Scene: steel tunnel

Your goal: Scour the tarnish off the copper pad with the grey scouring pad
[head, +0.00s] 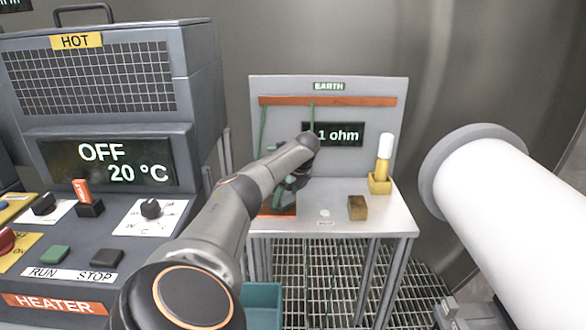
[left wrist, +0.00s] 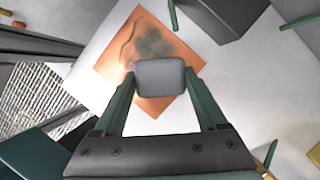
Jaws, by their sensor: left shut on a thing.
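The copper pad (left wrist: 112,65) is an orange square on the pale bench top in the left wrist view. A dark, smudgy grey patch of tarnish (left wrist: 155,42) covers part of its upper middle, with a fainter brownish streak to its left. My left gripper (left wrist: 160,82) is shut on the grey scouring pad (left wrist: 160,75), a small rounded block. The scouring pad overlaps the copper pad in this view; I cannot tell whether they touch. In the head view my left arm and gripper (head: 290,190) hide most of the copper pad (head: 284,210). My right gripper is not in view.
The bench (head: 345,222) also holds a brown block (head: 357,207) and a yellow, white-topped tool (head: 384,158) in a holder. Behind stands the EARTH panel with a display (head: 335,134) reading 1 ohm. The heater (head: 100,150) stands left, a large white cylinder (head: 500,215) right.

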